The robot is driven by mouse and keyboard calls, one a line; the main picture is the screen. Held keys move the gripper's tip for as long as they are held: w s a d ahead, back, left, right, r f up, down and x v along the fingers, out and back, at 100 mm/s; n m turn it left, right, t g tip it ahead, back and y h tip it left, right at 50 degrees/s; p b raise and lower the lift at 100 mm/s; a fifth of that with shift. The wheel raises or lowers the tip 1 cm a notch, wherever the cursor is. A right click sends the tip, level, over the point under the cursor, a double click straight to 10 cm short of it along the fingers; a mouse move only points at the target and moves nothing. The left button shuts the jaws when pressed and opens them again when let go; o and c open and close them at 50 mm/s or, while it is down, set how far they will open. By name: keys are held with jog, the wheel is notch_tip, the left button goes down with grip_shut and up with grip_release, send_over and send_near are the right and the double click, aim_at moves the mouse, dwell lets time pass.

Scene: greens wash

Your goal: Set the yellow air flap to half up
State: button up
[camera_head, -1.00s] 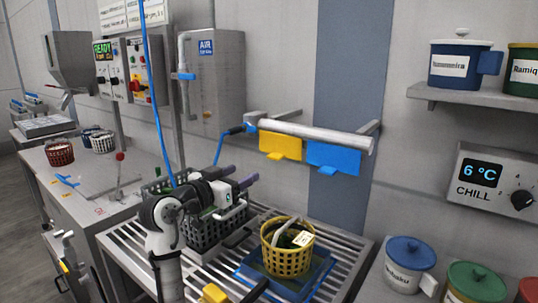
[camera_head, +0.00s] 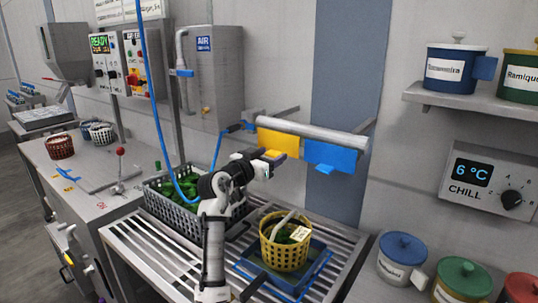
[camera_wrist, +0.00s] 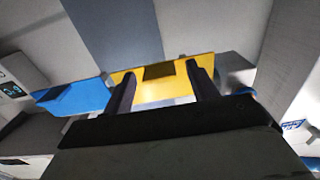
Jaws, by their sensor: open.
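The yellow air flap (camera_head: 279,141) hangs from the grey air pipe (camera_head: 315,135) on the wall, left of the blue flap (camera_head: 330,155). My gripper (camera_head: 270,160) is raised just in front of the yellow flap's lower part and covers some of it. In the wrist view the yellow flap (camera_wrist: 150,92) shows beyond and between my two dark, spread fingers (camera_wrist: 160,92), with a dark tab on it. The fingers are apart and hold nothing. I cannot tell whether they touch the flap. The blue flap (camera_wrist: 78,97) is to the left there.
A yellow basket (camera_head: 285,252) stands in a blue tray (camera_head: 310,278) on the slatted rack below. A dark crate of greens (camera_head: 180,205) stands behind my arm. A blue hose (camera_head: 216,150) hangs left of the pipe.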

grip_shut()
dwell(0.3)
